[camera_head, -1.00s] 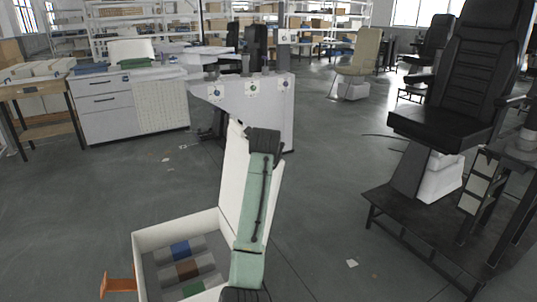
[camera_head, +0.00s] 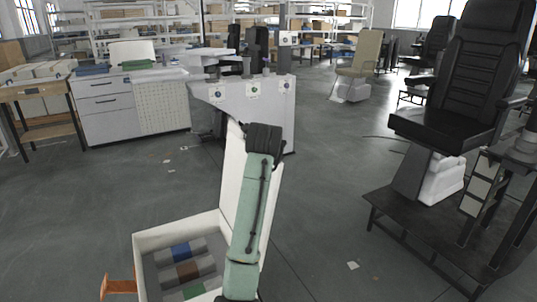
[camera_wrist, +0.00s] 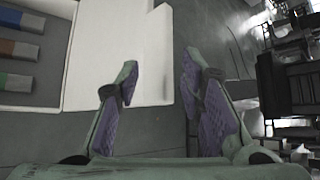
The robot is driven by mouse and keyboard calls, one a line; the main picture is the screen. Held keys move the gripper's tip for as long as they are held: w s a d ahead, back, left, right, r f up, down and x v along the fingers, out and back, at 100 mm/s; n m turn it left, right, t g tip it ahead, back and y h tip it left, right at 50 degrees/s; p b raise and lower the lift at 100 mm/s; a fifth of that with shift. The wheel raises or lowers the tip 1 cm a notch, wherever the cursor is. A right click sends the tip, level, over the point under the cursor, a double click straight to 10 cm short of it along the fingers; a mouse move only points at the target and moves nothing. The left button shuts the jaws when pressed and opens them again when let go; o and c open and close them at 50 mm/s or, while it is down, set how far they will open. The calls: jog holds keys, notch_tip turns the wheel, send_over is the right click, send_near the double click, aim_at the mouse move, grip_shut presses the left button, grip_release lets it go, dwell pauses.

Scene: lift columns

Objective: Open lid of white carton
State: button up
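The white carton (camera_head: 146,240) stands low at the bottom of the head view, its top open. Its white lid (camera_head: 233,175) stands up steeply along the carton's right side, partly hidden by my green arm. The wrist view shows the lid (camera_wrist: 140,40) as a broad white panel, with the carton's inside at upper left. My gripper (camera_wrist: 159,65) is open, its purple-padded fingers apart. The left finger overlaps the lid in the picture and the right finger is past the lid's right edge; contact cannot be told. In the head view the fingers are not visible.
Grey blocks with blue, brown and green bands (camera_head: 188,272) lie in the carton. An orange bracket (camera_head: 119,287) is at its left. A black chair on a dark platform (camera_head: 400,235) stands right. A grey workstation (camera_head: 265,110) stands behind. Floor between is mostly clear.

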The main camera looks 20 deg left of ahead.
jog(key=shift+v, duration=2.15)
